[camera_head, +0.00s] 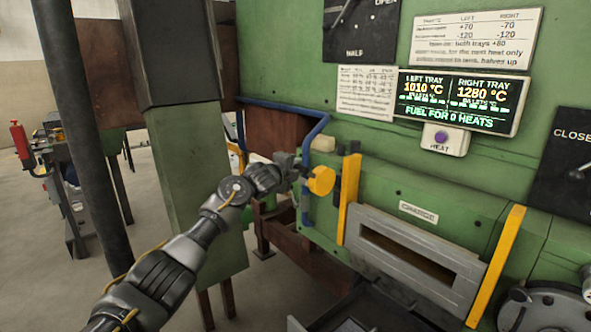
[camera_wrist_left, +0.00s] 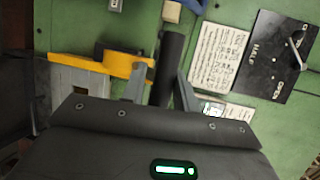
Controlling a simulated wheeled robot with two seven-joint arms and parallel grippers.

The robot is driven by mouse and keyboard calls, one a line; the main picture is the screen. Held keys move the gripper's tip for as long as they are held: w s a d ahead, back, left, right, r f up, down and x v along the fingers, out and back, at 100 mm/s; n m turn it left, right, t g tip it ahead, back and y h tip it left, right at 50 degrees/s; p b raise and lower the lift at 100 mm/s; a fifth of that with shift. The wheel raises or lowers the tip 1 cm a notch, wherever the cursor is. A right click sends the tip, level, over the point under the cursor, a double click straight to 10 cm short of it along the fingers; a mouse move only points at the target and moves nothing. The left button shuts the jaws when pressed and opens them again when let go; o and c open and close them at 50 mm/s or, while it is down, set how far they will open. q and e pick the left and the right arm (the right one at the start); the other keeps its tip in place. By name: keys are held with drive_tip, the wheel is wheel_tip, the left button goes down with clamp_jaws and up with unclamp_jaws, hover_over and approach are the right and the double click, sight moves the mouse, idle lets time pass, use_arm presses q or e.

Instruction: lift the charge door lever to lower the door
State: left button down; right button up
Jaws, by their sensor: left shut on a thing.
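The charge door (camera_head: 375,240) is a grey panel with a dark slot, under a "CHARGE" label (camera_head: 419,212). It sits between two yellow upright rails. A yellow round piece (camera_head: 321,181) stands out from the green wall left of the door; a yellow part also shows in the left wrist view (camera_wrist_left: 112,63). My left gripper (camera_head: 297,170) is beside this yellow piece. In the left wrist view its fingers (camera_wrist_left: 160,90) are on either side of the dark cylindrical lever handle (camera_wrist_left: 171,62), shut on it. In the head view the gripper mostly hides the handle. My right gripper is not in view.
A display (camera_head: 459,101) reads left tray 1010 °C, right tray 1280 °C and fuel for 0 heats. A purple heat button (camera_head: 441,138) is below it. A blue pipe (camera_head: 312,133) runs behind my gripper. A green column (camera_head: 195,180) stands left.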

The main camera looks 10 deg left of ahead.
use_arm(q)
wheel_tip(320, 180, up, 2)
drive_tip(key=shift+d+r, duration=0.1)
drive_tip(key=shift+d, duration=0.05)
drive_tip(key=c, duration=1.3)
unclamp_jaws()
drive_tip(key=shift+w, duration=0.1)
drive_tip(key=shift+o, duration=0.2)
drive_tip(key=shift+w+d, duration=0.1)
drive_tip(key=shift+w, duration=0.05)
drive_tip(key=shift+w+f, duration=0.1)
drive_tip(key=shift+f, duration=0.35)
drive_tip(key=shift+f, duration=0.15)
drive_tip(key=b+v, duration=0.4)
drive_tip(key=v, duration=0.6)
drive_tip(key=shift+s+a, duration=0.3)
drive_tip(key=shift+a, duration=0.1)
